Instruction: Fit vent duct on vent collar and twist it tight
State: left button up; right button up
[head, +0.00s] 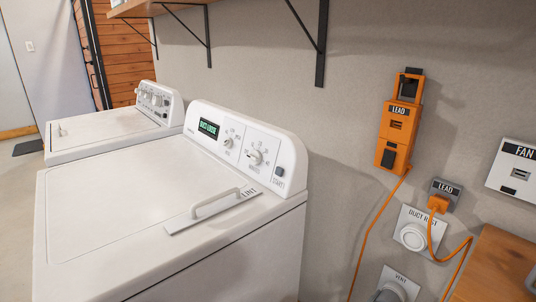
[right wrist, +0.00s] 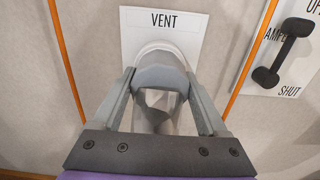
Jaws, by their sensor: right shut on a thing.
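The vent plate (right wrist: 160,22) is a white square labelled VENT on the wall. It also shows low in the head view (head: 401,279). The white vent collar (right wrist: 160,47) stands out from it and is mostly covered. The grey cuff of the vent duct (right wrist: 160,75) sits in front of the collar, lined up with it. Whether it is fully seated I cannot tell. A grey part of the duct shows at the bottom edge of the head view (head: 388,296). My right gripper (right wrist: 158,82) is shut on the cuff, one finger each side. My left gripper is not in view.
A dark damper handle (right wrist: 283,52) is right of the vent. Orange cords (right wrist: 240,70) run beside it.

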jog(key=shift+d, duration=0.1)
jog(key=m, duration=0.6)
jog(key=o, duration=1.5)
jog(key=shift+b+v, duration=0.75)
jog(key=shift+v, duration=3.85)
